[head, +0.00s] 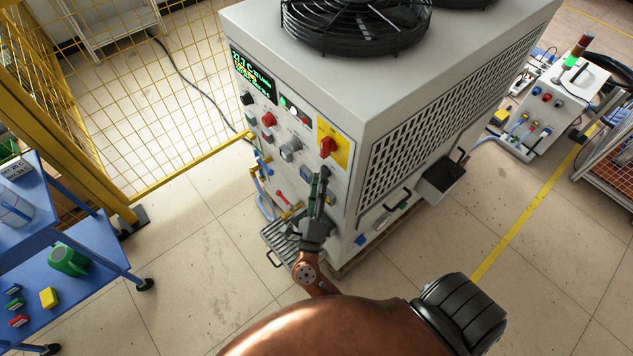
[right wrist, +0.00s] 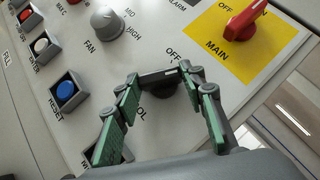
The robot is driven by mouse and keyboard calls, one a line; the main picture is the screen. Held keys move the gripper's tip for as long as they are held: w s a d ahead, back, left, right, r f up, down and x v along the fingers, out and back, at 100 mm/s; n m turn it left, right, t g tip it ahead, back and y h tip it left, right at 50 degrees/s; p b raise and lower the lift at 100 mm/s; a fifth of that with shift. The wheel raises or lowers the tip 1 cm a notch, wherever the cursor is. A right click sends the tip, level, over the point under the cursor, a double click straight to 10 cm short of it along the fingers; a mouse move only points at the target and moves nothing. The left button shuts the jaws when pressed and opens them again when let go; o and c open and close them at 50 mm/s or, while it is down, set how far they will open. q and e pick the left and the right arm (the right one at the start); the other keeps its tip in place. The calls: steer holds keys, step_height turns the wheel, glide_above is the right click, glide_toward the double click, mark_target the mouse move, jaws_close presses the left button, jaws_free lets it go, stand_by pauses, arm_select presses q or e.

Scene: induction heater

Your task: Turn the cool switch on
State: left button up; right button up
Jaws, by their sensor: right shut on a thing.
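The cool switch (right wrist: 162,88) is a dark knob with a lighter bar, low on the chiller's pale control panel. Its label is partly hidden by a finger; "OL" shows at its left and "OFF" above right. My right gripper (right wrist: 166,104), with green finger pads, is shut on this knob from both sides. In the head view my right gripper (head: 319,192) is at the lower right of the panel and hides the knob. My left gripper is not in view.
The red main switch (head: 327,147) on a yellow plate and the grey fan knob (head: 291,149) sit close above. A blue reset button (right wrist: 66,92) is at the left.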

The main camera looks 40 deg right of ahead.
steer(key=shift+f, duration=0.1)
stand_by(0.4)
steer(key=o, duration=1.2)
steer(key=shift+c, duration=0.2)
steer(key=v, duration=0.7)
steer(key=shift+a, duration=0.2)
steer(key=shift+s+f, duration=0.1)
steer(key=shift+f, duration=0.05)
